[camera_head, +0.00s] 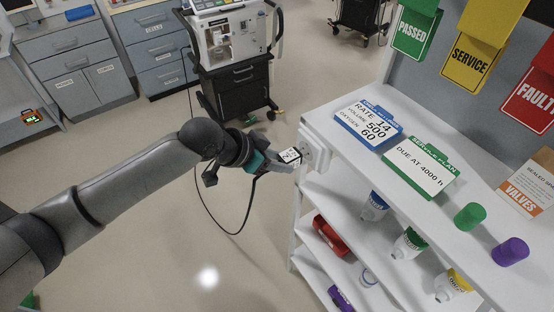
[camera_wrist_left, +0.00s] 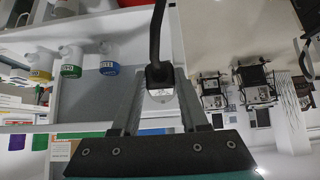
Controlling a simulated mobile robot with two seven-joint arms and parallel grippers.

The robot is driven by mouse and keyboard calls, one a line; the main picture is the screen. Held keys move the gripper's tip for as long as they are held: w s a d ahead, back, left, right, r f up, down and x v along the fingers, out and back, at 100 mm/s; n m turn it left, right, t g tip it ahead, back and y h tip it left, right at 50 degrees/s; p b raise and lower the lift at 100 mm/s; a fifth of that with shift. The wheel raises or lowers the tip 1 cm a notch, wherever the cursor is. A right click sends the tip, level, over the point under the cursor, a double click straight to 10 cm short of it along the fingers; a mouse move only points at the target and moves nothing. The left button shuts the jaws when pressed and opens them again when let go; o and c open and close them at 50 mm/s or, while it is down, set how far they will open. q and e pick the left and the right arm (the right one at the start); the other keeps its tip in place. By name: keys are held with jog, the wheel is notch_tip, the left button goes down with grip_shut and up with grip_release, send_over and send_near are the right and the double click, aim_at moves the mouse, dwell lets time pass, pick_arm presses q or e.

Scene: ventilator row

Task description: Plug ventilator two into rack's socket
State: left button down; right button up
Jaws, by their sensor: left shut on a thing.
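My left gripper (camera_head: 288,160) is shut on a dark plug (camera_wrist_left: 159,76) with a white label. It holds the plug at the left end of the white rack (camera_head: 345,158), close to the pale socket plate (camera_head: 314,150) there. I cannot tell whether the plug's pins are in the socket, as the gripper hides the contact. The black cable (camera_head: 215,215) loops down from the plug and back up toward the ventilator (camera_head: 232,38) on its dark cart. In the left wrist view my left gripper (camera_wrist_left: 158,92) has the plug between its fingers. My right gripper is not in view.
The rack top holds a blue card (camera_head: 368,122), a green card (camera_head: 420,165), a green cap (camera_head: 469,216) and a purple cap (camera_head: 510,251). Bottles and a red item (camera_head: 331,236) stand on shelves below. Open floor lies left of the rack. Drawer cabinets (camera_head: 75,60) stand behind.

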pick_arm(q)
jog(key=shift+w+d, duration=0.6)
jog(key=shift+d, duration=0.25)
jog(key=shift+d+r, duration=0.1)
jog(key=shift+r, duration=0.05)
dwell(0.8)
jog(key=c, duration=0.9)
grip_release()
jog(key=o, duration=0.3)
jog(key=shift+w+d, duration=0.1)
jog(key=shift+o, duration=1.3)
